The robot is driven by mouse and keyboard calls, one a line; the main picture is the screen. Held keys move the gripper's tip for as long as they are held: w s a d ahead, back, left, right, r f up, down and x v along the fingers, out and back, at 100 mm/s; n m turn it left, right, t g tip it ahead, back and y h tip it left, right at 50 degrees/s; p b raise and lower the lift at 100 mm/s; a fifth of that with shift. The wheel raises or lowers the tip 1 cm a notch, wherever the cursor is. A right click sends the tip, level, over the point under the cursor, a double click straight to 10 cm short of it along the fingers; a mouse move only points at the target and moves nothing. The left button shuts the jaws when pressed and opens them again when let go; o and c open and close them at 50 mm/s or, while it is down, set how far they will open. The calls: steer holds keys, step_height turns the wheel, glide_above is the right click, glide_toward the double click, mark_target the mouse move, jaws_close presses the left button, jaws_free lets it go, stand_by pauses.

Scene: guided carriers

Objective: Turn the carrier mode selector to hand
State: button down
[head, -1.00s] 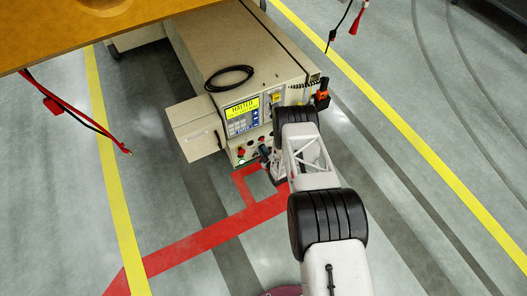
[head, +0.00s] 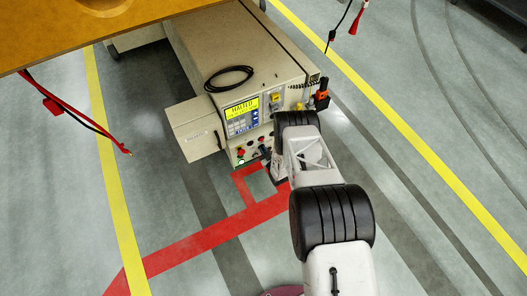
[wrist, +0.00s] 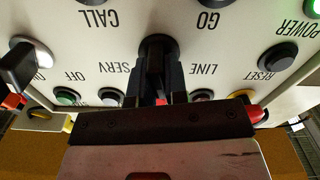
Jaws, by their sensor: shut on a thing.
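The carrier's control panel (head: 250,147) is on the front face of the beige carrier (head: 235,60). In the wrist view the panel lettering is upside down. A black selector knob (wrist: 156,45) sits at the middle of the panel, with SERV printed to its left and LINE to its right. My gripper (wrist: 162,90) is shut on this knob, one finger on each side. No HAND label is visible; my gripper covers the panel just below the knob. Which mark the knob points at cannot be told. In the head view my arm hides most of the knob.
A second black switch (wrist: 22,65) marked ON and OFF is at the left of the wrist view. A RESET button (wrist: 278,57) and a green POWER lamp (wrist: 315,6) are at the right. A lit yellow display (head: 241,108) is above the panel. An open flap (head: 195,125) juts out left.

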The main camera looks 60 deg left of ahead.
steer(key=shift+m, duration=1.1)
steer(key=c, duration=1.1)
jaws_free()
steer(key=shift+c, duration=0.2)
steer(key=shift+d, duration=0.15)
steer(key=d, duration=0.7)
steer(key=shift+d, duration=0.25)
